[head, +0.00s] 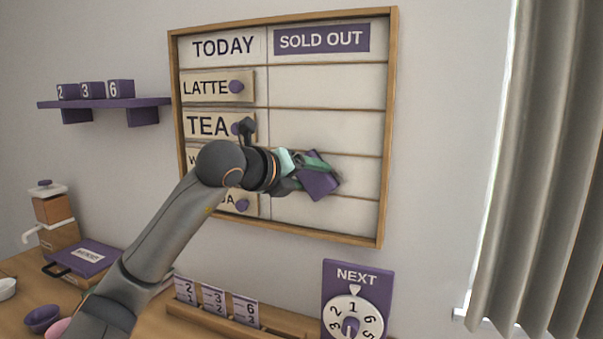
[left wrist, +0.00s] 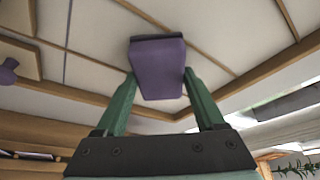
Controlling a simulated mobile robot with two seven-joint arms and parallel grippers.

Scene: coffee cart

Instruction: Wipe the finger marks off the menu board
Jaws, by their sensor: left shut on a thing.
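The menu board (head: 330,86) hangs on the wall in a wooden frame, with a TODAY column and a SOLD OUT column. My left gripper (head: 308,172) is shut on a purple wiping block (head: 319,184) in front of the lower SOLD OUT column. In the left wrist view the block (left wrist: 157,70) sits between the two green fingers, with a dark pad at its far end against or very near the board. I cannot tell for sure whether it touches. My arm hides part of the lower name plates. My right gripper is not in view.
Name plates with purple knobs, such as LATTE (head: 212,87) and TEA (head: 209,125), sit in the left column. A purple shelf (head: 105,103) with number cubes is at left. Below stand a card rack (head: 240,320) and a NEXT dial (head: 349,303). A curtain (head: 545,150) hangs at right.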

